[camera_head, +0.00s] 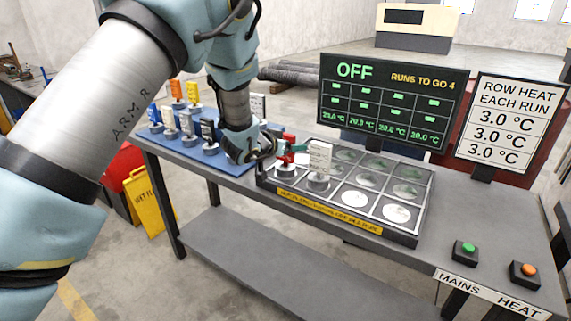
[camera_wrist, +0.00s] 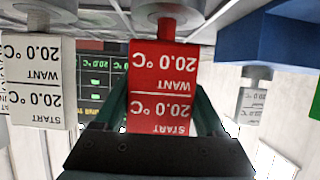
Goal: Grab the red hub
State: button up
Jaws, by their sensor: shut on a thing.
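The red hub (camera_wrist: 163,70) is a red block on a short red stem with a round grey base, and its label reads WANT 20.0 °C and START 20.0 °C. It also shows in the head view (camera_head: 289,137), at the left end of the dark tray (camera_head: 410,238), partly hidden by my fingers. My gripper (camera_head: 284,151) is shut on the red hub, with one finger on each side of it in the wrist view (camera_wrist: 162,108). The hub's base appears to be on or just over the tray's front left cell; I cannot tell if it touches.
A white hub (camera_head: 320,157) stands in the tray close to the right of my gripper. Several hubs stand on the blue mat (camera_head: 232,166) at left. A monitor (camera_head: 392,103) and a sign (camera_head: 511,120) rise behind. Green (camera_head: 468,247) and orange (camera_head: 529,269) buttons sit at right.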

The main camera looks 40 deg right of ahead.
grip_shut()
jog(key=shift+r, duration=0.15)
